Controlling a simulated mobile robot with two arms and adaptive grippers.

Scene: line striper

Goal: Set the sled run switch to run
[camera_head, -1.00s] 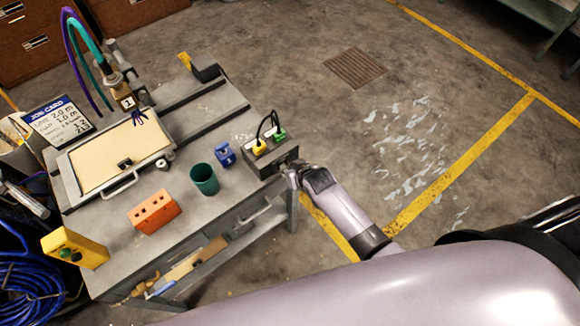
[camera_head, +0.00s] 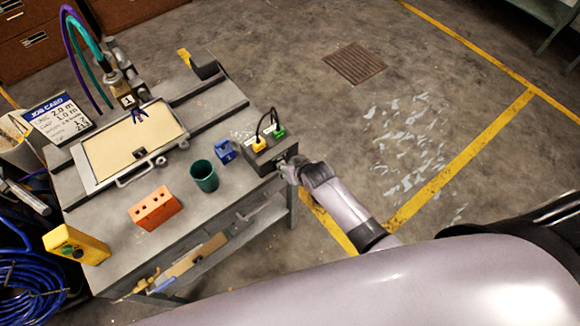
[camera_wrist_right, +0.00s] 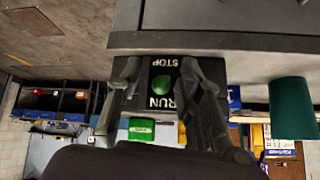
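The run switch is a round green knob (camera_wrist_right: 162,84) on a black plate marked RUN and STOP, on the front of a dark control box (camera_head: 267,156) at the table's right edge. My right gripper (camera_wrist_right: 162,72) has its fingers apart on either side of the knob, with gaps visible. In the head view my right gripper (camera_head: 286,168) is at the box's front, its fingertips mostly hidden. I cannot read the knob's position clearly. The sled (camera_head: 125,145), a tan panel in a grey frame, sits on the table's rails. My left gripper is not in view.
A green cup (camera_head: 204,177), blue block (camera_head: 225,152) and orange block with holes (camera_head: 155,208) stand near the box. Yellow and green plugs with black cable are on the box's top. A job card (camera_head: 58,119) stands at the left. The floor at the right is open.

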